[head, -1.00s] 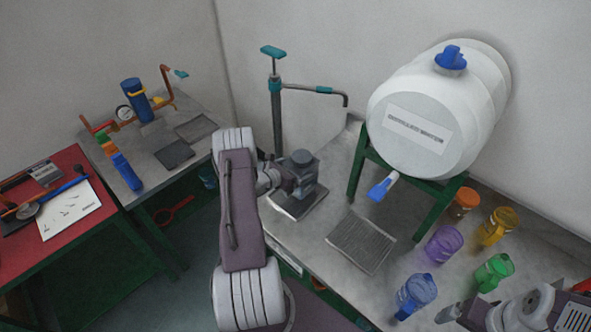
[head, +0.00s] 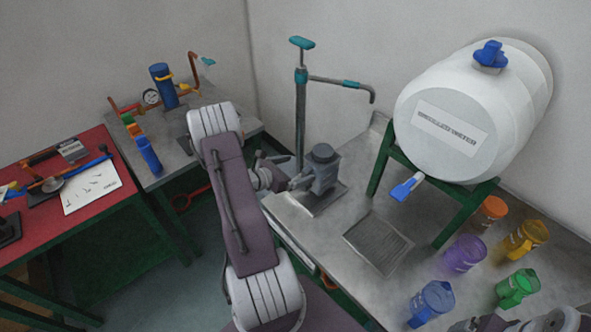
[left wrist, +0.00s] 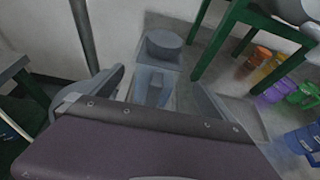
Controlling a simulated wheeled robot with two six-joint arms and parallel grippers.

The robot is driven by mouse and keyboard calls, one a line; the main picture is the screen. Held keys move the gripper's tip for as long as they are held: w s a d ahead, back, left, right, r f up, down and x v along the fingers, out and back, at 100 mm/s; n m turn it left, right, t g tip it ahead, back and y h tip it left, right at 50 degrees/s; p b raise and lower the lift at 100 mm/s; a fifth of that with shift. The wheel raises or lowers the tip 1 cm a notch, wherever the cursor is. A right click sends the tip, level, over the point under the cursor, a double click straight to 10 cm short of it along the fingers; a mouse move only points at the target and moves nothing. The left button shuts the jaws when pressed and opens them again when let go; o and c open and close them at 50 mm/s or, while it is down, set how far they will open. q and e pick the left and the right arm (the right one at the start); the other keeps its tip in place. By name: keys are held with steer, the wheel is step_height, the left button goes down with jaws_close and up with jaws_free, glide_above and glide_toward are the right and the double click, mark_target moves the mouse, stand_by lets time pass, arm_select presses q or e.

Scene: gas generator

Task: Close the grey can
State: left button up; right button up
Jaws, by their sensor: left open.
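The grey can (head: 325,168) stands on the metal worktop with a round dark grey top piece on it. I cannot tell whether that piece is fully closed. The can also shows in the left wrist view (left wrist: 153,88), ahead and between my fingers. My left gripper (head: 298,174) is open at the left side of the can in the head view. Its two fingers spread left and right in the left wrist view (left wrist: 150,98), with nothing visibly clamped. Only a cut-off part of my right arm shows at the bottom right edge of the head view.
A teal-handled pump (head: 301,110) stands behind the can. A white barrel (head: 450,120) with a blue tap rests on a green stand to the right. A drain grate (head: 378,243) and several coloured jugs occupy the worktop. A red table (head: 75,200) stands left.

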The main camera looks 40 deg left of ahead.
arm_select(q)
steer(key=s+d+r+m+g+h, duration=0.2)
steer(key=d+m+g+h, duration=0.75)
steer(key=d, duration=1.15)
steer(key=s+d+r+m+g+y, duration=0.1)
steer(key=s+d+m+y, duration=0.2)
steer(key=m, duration=0.9)
steer(key=s+d+r+m+g+y, duration=0.1)
steer(key=s+d+m+g+y, duration=0.1)
steer(key=s+m+y, duration=0.5)
steer(key=d+m, duration=0.1)
steer(key=m, duration=0.5)
steer(key=shift+s+d+r, duration=0.25)
steer(key=shift+r, duration=0.1)
steer(key=shift+y, duration=0.25)
